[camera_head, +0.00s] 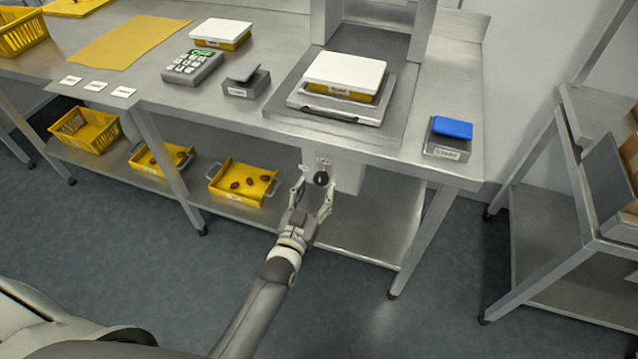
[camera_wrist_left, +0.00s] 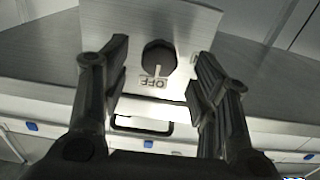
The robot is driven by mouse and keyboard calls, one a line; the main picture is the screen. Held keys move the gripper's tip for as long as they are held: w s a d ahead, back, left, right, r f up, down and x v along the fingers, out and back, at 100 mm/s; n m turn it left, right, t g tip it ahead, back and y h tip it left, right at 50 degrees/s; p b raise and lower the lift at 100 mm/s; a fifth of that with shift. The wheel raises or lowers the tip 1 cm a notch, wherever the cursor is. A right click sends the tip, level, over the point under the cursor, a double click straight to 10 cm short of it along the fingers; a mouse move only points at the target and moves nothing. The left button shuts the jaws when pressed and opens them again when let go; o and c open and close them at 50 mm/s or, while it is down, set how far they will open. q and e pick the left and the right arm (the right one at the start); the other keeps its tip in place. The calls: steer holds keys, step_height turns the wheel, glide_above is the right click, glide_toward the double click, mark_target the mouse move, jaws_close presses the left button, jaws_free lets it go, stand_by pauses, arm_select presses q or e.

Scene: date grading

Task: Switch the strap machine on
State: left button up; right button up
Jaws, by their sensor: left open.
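The strap machine's switch is a black round knob (camera_head: 321,178) on a grey panel (camera_head: 346,176) below the bench's front edge. In the left wrist view the knob (camera_wrist_left: 158,57) has a pale pointer line directed at the upside-down OFF label (camera_wrist_left: 154,83). My left gripper (camera_head: 313,196) is open, with one finger on each side of the knob; I cannot tell whether they touch it. The machine's metal arch (camera_head: 420,45) stands on the bench above, behind a white-lidded yellow box (camera_head: 345,72). My right gripper is not in view.
A blue-topped START button (camera_head: 452,128) sits on the bench (camera_head: 470,90) at right. A keypad unit (camera_head: 192,66) and a small scale-like device (camera_head: 247,82) are left of the machine. Yellow trays of dates (camera_head: 243,183) lie on the lower shelf. A bench leg (camera_head: 424,240) stands to the right.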

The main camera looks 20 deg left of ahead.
mark_target(320, 183)
arm_select(q)
steer(key=shift+w, duration=1.65)
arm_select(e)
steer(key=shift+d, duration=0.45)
arm_select(q)
steer(key=c, duration=1)
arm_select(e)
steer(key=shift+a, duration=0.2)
